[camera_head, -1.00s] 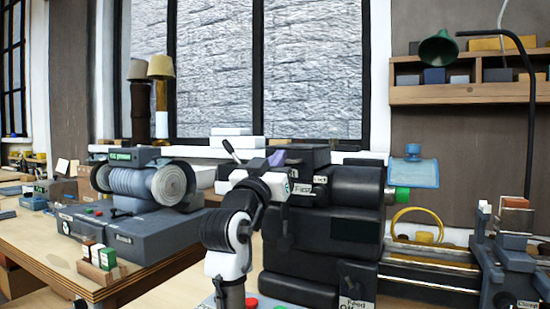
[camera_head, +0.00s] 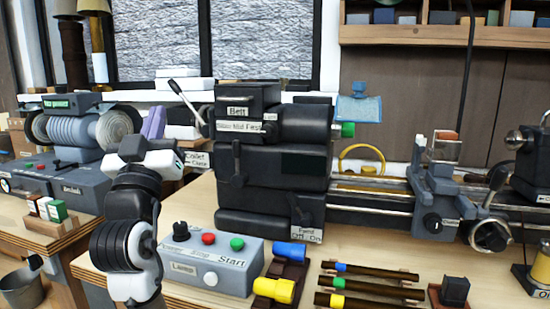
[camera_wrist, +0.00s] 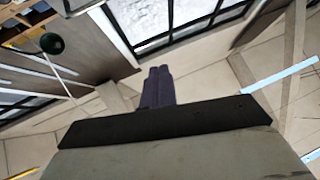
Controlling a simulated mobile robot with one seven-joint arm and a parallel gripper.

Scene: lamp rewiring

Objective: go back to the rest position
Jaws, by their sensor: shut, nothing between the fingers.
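My gripper (camera_head: 153,123) shows in the head view as purple fingers pointing up behind my wrist, left of the lathe. In the wrist view its two dark purple fingers (camera_wrist: 158,86) lie side by side, shut and empty. My arm rises folded from the bottom of the head view, in front of the gap between the two benches. The fingers touch nothing that I can see.
The lathe (camera_head: 270,165) stands on the wooden bench at the centre. A grey control box (camera_head: 212,266) with buttons sits close to the right of my arm. A coil-winding machine (camera_head: 75,130) is at left. The wrist view shows the window (camera_wrist: 165,20) and a green lampshade (camera_wrist: 52,43).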

